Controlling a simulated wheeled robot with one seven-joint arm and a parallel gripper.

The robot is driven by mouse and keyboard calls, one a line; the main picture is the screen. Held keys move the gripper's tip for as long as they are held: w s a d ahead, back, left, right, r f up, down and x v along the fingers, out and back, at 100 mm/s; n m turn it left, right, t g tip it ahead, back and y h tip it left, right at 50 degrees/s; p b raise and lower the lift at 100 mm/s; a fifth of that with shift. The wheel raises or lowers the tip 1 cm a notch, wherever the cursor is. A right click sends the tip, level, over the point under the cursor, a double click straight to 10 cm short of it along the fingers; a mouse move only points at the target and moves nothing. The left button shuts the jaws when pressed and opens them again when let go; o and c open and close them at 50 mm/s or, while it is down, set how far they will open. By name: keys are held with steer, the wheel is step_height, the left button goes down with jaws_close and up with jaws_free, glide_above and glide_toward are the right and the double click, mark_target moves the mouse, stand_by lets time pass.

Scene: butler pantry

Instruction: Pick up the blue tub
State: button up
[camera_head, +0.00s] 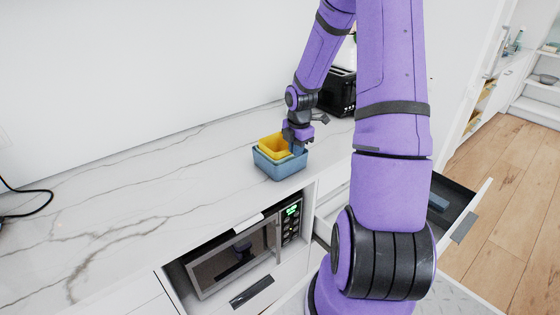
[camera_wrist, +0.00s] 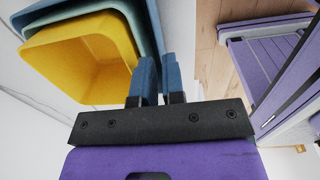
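The blue tub (camera_head: 281,171) is near the front edge of the marble counter. A yellow tub (camera_head: 273,146) is nested inside it, and the wrist view shows a pale teal rim (camera_wrist: 118,28) between them. My gripper (camera_head: 298,146) is at the tub's right side, pointing down. In the wrist view my gripper's blue fingers (camera_wrist: 160,66) are close together, with the blue tub's wall (camera_wrist: 154,20) running down between them. They look closed on that wall; the fingertips are partly hidden. I cannot tell any gap beneath the tub.
A black toaster (camera_head: 337,93) stands behind my arm on the counter (camera_head: 130,190). A microwave (camera_head: 235,258) sits in a niche below. An open drawer (camera_head: 452,205) juts out at the right.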

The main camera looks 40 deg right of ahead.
step_height(320, 180, down, 3)
steer(key=shift+w+f, duration=0.15)
jaws_close()
steer(key=shift+r, duration=0.2)
